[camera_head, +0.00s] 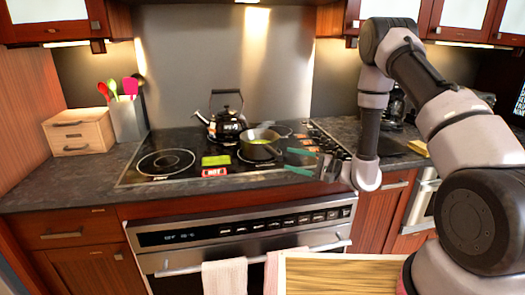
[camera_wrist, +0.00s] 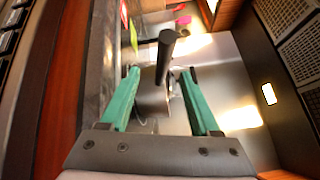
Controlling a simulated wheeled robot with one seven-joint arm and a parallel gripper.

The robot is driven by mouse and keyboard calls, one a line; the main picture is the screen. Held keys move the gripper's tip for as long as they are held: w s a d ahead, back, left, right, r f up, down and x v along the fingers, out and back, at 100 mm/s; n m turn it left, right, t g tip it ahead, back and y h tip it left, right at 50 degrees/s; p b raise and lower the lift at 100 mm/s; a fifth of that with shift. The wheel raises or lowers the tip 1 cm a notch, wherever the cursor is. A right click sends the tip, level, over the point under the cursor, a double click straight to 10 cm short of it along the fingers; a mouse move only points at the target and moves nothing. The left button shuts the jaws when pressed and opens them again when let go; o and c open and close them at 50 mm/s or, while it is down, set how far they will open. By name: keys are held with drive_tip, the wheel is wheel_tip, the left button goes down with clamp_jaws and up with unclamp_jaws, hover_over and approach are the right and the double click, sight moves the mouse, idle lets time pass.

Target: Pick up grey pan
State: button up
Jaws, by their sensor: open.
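The grey pan (camera_head: 258,152) stands on the black stovetop, right of the kettle. Something yellow-green shows inside it. My gripper (camera_head: 291,160) has teal fingers and is at the pan's right, pointing toward it. The fingers are apart with nothing clamped between them. In the wrist view, a dark handle (camera_wrist: 166,62), seemingly the pan's, rises between the two open fingers of my gripper (camera_wrist: 160,73). I cannot tell whether a finger touches it.
A black kettle (camera_head: 226,125) stands left of the pan. A green item (camera_head: 215,160) and a red label (camera_head: 214,172) lie on the stovetop in front. A wooden box (camera_head: 77,133) and a utensil holder (camera_head: 128,118) are at the left. Towels (camera_head: 225,277) hang from the oven handle.

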sight(274, 151)
drive_tip(key=x, duration=0.7)
drive_tip(key=shift+w+a+r, duration=0.1)
drive_tip(key=shift+a+r, duration=0.2)
clamp_jaws()
drive_tip(key=shift+r, duration=0.1)
idle(1.1)
